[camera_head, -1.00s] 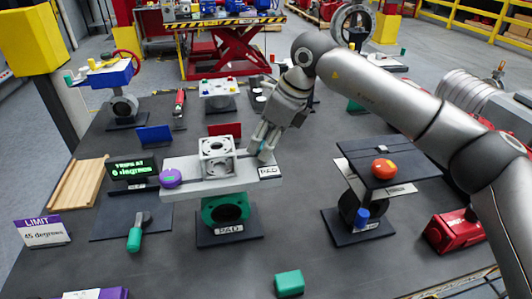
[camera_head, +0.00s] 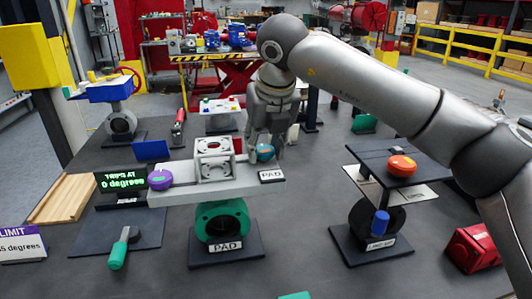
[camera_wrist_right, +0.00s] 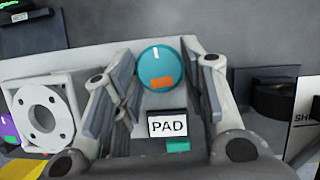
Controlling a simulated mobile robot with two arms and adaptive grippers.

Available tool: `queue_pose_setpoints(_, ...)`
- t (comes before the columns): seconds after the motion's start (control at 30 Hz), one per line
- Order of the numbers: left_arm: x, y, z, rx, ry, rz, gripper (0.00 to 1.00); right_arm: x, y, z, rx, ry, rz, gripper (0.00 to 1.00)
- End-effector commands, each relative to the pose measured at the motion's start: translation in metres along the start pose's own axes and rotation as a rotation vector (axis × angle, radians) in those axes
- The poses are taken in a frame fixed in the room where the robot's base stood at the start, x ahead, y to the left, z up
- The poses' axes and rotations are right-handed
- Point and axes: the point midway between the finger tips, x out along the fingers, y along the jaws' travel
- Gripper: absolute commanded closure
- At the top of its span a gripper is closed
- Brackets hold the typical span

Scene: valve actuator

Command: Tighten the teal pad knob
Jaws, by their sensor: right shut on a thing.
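The teal knob (camera_head: 264,152) sits at the right end of the grey plate (camera_head: 205,190) above the green valve labelled PAD (camera_head: 222,218). In the right wrist view the teal knob (camera_wrist_right: 160,68) shows a white mark at its top and an orange patch, with the PAD label (camera_wrist_right: 168,126) below it. My right gripper (camera_head: 264,148) reaches down over the knob from behind. In the right wrist view its fingers (camera_wrist_right: 158,85) stand on both sides of the knob, shut on it. My left gripper is not in view.
A white bracket (camera_head: 214,160) stands on the plate just left of the gripper, and a purple knob (camera_head: 160,179) is at the left end. An orange knob (camera_head: 402,165) sits on a dark stand to the right. A green-handled tool (camera_head: 119,250) lies front left.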

Motion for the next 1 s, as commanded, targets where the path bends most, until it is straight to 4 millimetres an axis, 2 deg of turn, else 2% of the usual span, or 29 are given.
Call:
queue_pose_setpoints(0.3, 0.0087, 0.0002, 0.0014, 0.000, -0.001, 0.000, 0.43, -0.0012, 0.0005, 0.0014, 0.088, -0.005, -0.036, 0.85)
queue_pose_setpoints(0.77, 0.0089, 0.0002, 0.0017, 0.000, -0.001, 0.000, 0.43, -0.0020, 0.0003, 0.0018, 0.100, -0.005, -0.040, 0.85)
queue_pose_setpoints(0.8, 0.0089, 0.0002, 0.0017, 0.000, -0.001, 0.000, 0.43, -0.0020, 0.0003, 0.0018, 0.100, -0.005, -0.040, 0.58)
queue_pose_setpoints(0.93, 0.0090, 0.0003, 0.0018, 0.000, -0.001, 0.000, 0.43, -0.0015, 0.0003, 0.0014, 0.099, -0.004, -0.040, 0.42)
queue_pose_setpoints(1.0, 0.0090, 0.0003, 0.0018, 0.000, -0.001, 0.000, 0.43, -0.0011, 0.0004, 0.0011, 0.099, -0.003, -0.040, 0.39)
